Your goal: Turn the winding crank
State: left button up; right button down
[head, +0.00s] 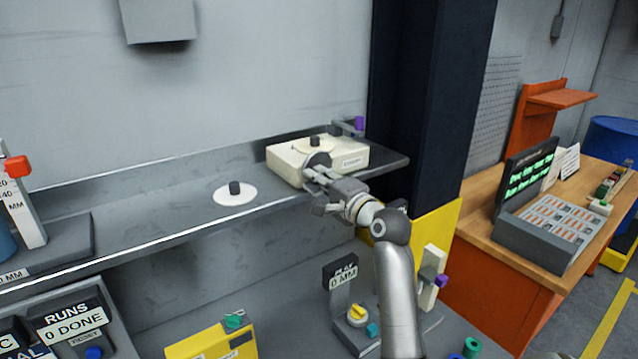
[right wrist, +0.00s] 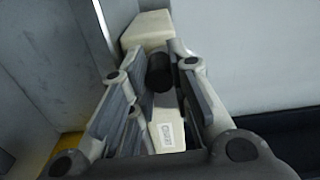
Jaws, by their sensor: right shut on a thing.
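A cream box (head: 283,162) with a label sits on the grey shelf. A dark grey round part (head: 318,159) shows on its front, and I take this for the winding crank. My right gripper (head: 313,178) reaches the box's front and is shut on this part; its fingers hide most of it in the head view. In the right wrist view a dark cylinder (right wrist: 160,73) shows between the fingers, with the cream box (right wrist: 147,29) behind it. I cannot tell exactly how the fingers hold it. My left gripper is not in view.
A white disc with a dark knob (head: 235,188) lies on the shelf left of the box. A purple knob (head: 359,123) stands by the box's right end. A dark pillar (head: 425,100) rises behind. Lower devices (head: 340,284) stand beneath my arm.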

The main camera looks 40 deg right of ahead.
aim_at(312, 162)
jog(key=m, duration=0.3)
jog(key=shift+a+r, duration=0.1)
jog(key=shift+r, duration=0.25)
jog(key=m, duration=0.1)
jog(key=r+m, duration=0.1)
jog(key=m, duration=0.1)
jog(key=shift+m, duration=0.3)
jog(key=m, duration=0.4)
jog(key=shift+d+r+m, duration=0.3)
jog(key=shift+r, duration=0.1)
jog(key=shift+d+r+m, duration=0.1)
jog(key=shift+d+m, duration=0.05)
jog(key=shift+m, duration=0.65)
jog(key=c, duration=1.3)
grip_release()
jog(key=shift+d, duration=0.1)
jog(key=shift+s+r, duration=0.1)
jog(key=shift+s, duration=0.05)
jog(key=s+a, duration=0.1)
jog(key=s, duration=1)
jog(key=shift+s+a, duration=0.2)
jog(key=shift+s, duration=0.2)
